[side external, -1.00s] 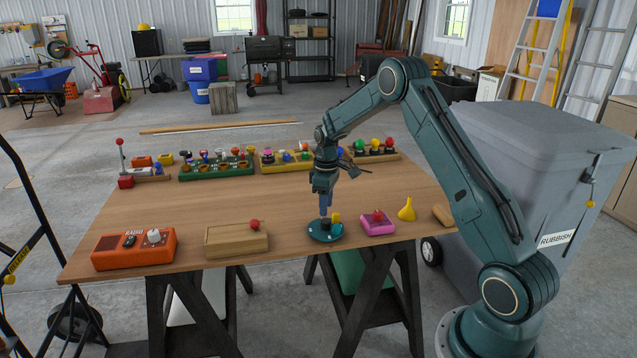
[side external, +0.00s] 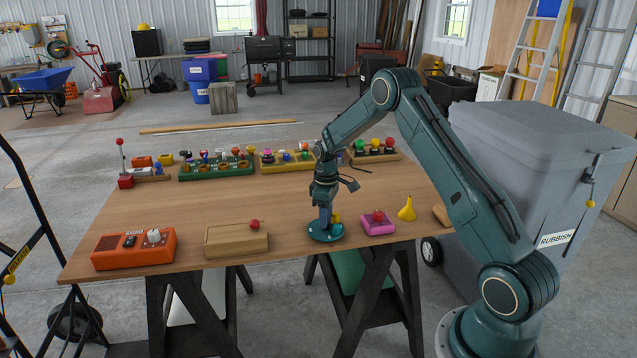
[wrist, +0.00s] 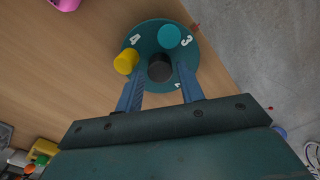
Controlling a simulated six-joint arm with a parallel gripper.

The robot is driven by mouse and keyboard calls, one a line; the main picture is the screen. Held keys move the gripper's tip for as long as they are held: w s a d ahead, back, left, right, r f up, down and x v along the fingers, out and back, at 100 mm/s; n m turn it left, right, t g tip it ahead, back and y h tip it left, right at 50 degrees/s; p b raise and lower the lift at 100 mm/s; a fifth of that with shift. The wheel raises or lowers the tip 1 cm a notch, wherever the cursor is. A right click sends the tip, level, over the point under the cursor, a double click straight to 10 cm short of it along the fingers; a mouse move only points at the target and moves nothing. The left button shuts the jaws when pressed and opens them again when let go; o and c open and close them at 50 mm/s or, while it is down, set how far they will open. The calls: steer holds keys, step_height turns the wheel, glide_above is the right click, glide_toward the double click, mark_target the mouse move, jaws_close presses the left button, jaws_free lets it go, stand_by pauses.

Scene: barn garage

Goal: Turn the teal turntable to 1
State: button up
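The teal turntable (side external: 325,236) is a round disc near the front edge of the table. In the wrist view the turntable (wrist: 150,32) carries a yellow cylinder (wrist: 126,61), a teal cylinder (wrist: 169,36) and a black knob (wrist: 160,68) near its middle. A white 4 shows at its upper left and a 3 at its upper right; a third mark at the lower right is too small to read. My gripper (wrist: 160,76) is open above the disc, its blue fingers apart on either side of the black knob. It also shows from the side (side external: 325,219), pointing down.
Right of the turntable are a pink block with a red knob (side external: 377,224) and a yellow funnel-like piece (side external: 407,210). Left are a wooden box (side external: 236,238) and an orange radio (side external: 133,249). Racks of coloured pegs (side external: 215,169) line the back; the table's middle is clear.

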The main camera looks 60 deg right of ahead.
steer(key=c, duration=0.7)
steer(key=shift+o, duration=0.2)
steer(key=shift+n, duration=2.1)
steer(key=n, duration=0.3)
steer(key=shift+n, duration=0.4)
steer(key=n, duration=0.5)
steer(key=shift+n, duration=0.4)
steer(key=n, duration=0.5)
steer(key=o, duration=0.7)
steer(key=shift+c, duration=0.2)
steer(key=shift+r, duration=0.1)
step_height(320, 180, up, 8)
